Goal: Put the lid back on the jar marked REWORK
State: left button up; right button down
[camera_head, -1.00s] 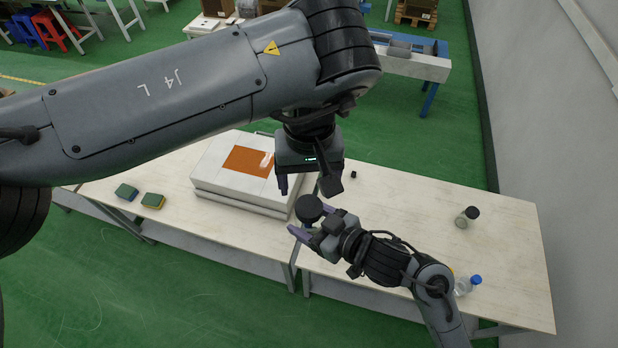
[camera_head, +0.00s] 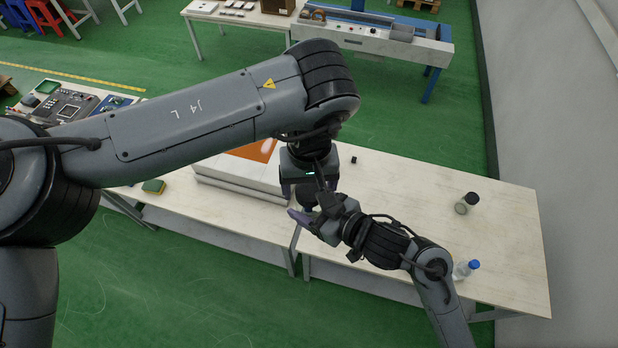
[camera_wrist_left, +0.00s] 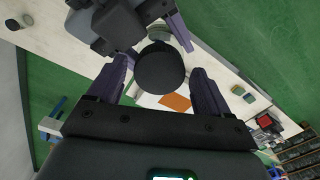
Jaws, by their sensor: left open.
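My left gripper (camera_head: 308,193) is open and points down over the table, close to my right gripper (camera_head: 309,210). In the left wrist view a round black lid (camera_wrist_left: 160,68) sits between the open left fingers, apart from both. The right gripper's fingers (camera_wrist_left: 155,22) are just beyond it; their hold on it is hidden. A pale greenish round thing (camera_wrist_left: 158,33), perhaps a jar, shows partly behind the lid. No label is legible, so I cannot tell which is REWORK.
A white box (camera_head: 240,190) with an orange top patch is left of the grippers, with a sponge (camera_head: 154,187) beyond its left side. A blue-capped bottle (camera_head: 466,269) stands near my right arm. A small black object (camera_head: 353,160) lies behind. The table's right middle is clear.

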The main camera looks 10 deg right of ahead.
pick_arm(q)
jog(key=c, duration=1.1)
jog(key=m, duration=0.3)
jog(key=o, duration=1.1)
jog(key=shift+o, duration=0.4)
jog(key=shift+s+d, duration=0.1)
jog(key=shift+d, duration=0.1)
